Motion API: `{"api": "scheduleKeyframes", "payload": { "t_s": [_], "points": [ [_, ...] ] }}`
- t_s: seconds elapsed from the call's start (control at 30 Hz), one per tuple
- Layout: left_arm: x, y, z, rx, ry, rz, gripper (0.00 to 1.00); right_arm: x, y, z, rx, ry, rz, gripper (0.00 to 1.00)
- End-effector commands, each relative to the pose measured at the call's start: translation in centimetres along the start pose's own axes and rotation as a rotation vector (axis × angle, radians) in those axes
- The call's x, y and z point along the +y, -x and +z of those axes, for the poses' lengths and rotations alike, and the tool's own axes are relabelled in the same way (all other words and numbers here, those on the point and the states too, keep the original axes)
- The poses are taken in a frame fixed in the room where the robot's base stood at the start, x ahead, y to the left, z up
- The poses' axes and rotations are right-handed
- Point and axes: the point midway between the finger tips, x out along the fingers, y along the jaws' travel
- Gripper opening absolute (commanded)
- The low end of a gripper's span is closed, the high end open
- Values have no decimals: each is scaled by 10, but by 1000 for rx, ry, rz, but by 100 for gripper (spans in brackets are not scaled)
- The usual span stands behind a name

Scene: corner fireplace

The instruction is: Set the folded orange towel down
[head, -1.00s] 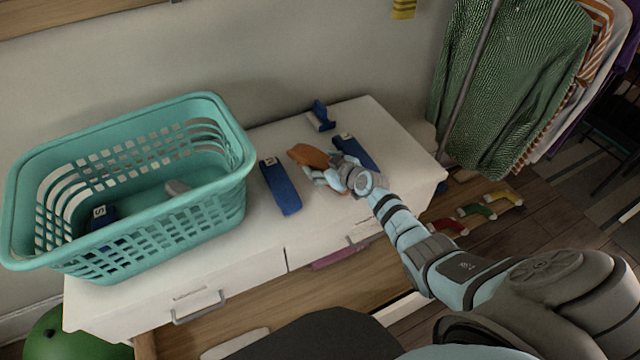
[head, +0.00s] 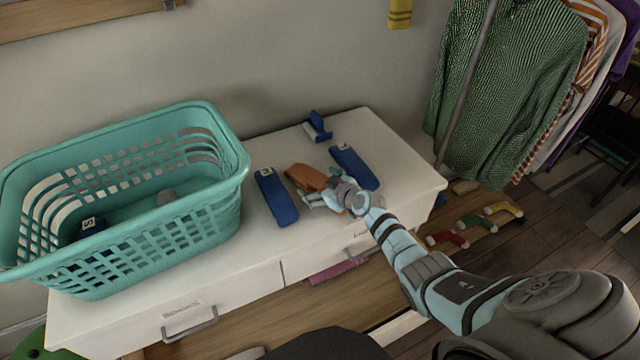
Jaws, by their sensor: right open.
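The folded orange towel (head: 305,176) lies on the white dresser top (head: 392,146), between two blue folded items. My right gripper (head: 318,192) is at the towel's near right side, with its fingers open. The fingers partly hide the towel's near edge, and I cannot tell whether they touch it. My left gripper is not in view.
A teal laundry basket (head: 222,212) stands on the dresser's left part, with a blue item inside. Blue folded items lie left (head: 276,197) and right (head: 354,167) of the towel. A small blue holder (head: 317,127) stands behind. Clothes (head: 505,90) hang at right.

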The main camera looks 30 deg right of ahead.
Motion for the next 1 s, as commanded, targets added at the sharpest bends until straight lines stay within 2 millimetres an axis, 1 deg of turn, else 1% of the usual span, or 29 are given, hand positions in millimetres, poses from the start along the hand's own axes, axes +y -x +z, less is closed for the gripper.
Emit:
{"api": "scheduleKeyframes", "payload": {
  "t_s": [0.07, 0.13, 0.27, 0.37, 0.4, 0.5, 0.6, 0.73, 1.0],
  "points": [
    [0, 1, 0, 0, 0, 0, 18, 1, 1, -2, 0, 0, 0, 84],
    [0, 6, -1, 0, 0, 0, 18, 1, 5, -3, -2, 0, 0, 84],
    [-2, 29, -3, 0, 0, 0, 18, 3, 25, -7, -3, 1, 0, 84],
    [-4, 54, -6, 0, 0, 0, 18, 3, 50, -10, -4, 2, -1, 84],
    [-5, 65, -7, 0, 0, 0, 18, 3, 62, -11, -4, 2, -1, 84],
    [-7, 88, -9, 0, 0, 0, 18, 4, 90, -11, -4, 1, -1, 84],
    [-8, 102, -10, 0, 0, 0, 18, 3, 110, -9, -2, 0, -1, 84],
    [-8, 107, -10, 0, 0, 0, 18, 2, 122, -5, -1, 0, 0, 84],
    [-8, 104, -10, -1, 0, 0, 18, 1, 122, -2, 0, 0, 0, 84]
  ]
}}
